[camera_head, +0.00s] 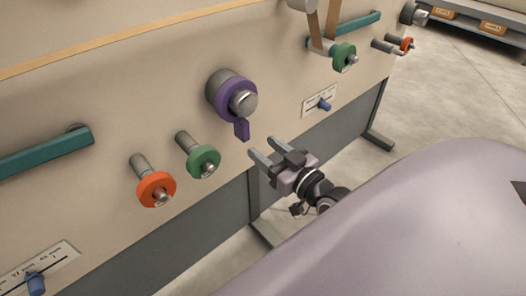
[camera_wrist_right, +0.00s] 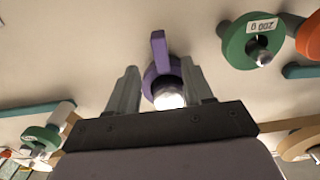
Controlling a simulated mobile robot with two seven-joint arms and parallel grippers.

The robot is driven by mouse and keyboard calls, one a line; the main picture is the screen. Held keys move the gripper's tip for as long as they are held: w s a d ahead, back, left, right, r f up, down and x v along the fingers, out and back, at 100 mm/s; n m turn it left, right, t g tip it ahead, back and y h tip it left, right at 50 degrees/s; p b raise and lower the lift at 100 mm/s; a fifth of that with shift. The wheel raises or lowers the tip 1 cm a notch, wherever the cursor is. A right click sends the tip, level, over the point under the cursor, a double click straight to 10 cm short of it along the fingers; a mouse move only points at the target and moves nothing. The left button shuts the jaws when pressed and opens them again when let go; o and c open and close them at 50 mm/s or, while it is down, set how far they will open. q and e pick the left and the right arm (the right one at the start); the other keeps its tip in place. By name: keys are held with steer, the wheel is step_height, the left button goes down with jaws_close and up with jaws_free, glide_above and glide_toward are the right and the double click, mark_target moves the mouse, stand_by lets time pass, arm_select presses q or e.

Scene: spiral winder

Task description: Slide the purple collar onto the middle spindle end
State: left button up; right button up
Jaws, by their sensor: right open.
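The purple collar (camera_head: 229,112) is a ring with a short tab pointing down. It sits around the thick grey middle spindle on the beige panel, and the spindle's rounded metal end (camera_head: 244,103) sticks out through it. My right gripper (camera_head: 262,147) is open and empty, below and right of the collar, apart from it in the head view. In the right wrist view the collar (camera_wrist_right: 159,48) and the bright spindle end (camera_wrist_right: 168,98) appear between the spread fingers. The fingers hide part of the surroundings. My left gripper is not in view.
Left of the collar, a green ring (camera_head: 204,161) and an orange ring (camera_head: 155,189) sit on thinner pegs. A teal handle (camera_head: 45,152) is farther left. A blue slider (camera_head: 325,104) is on the right. Another green ring (camera_head: 344,54) hangs upper right. Open floor lies right.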

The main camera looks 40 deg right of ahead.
mark_target(247, 135)
steer(key=shift+w+a+b, duration=0.2)
steer(key=shift+w, duration=1.95)
steer(key=shift+w+a+b, duration=0.15)
steer(key=shift+w+b, duration=0.05)
steer(key=shift+w, duration=1.9)
jaws_close()
steer(key=shift+s, duration=0.1)
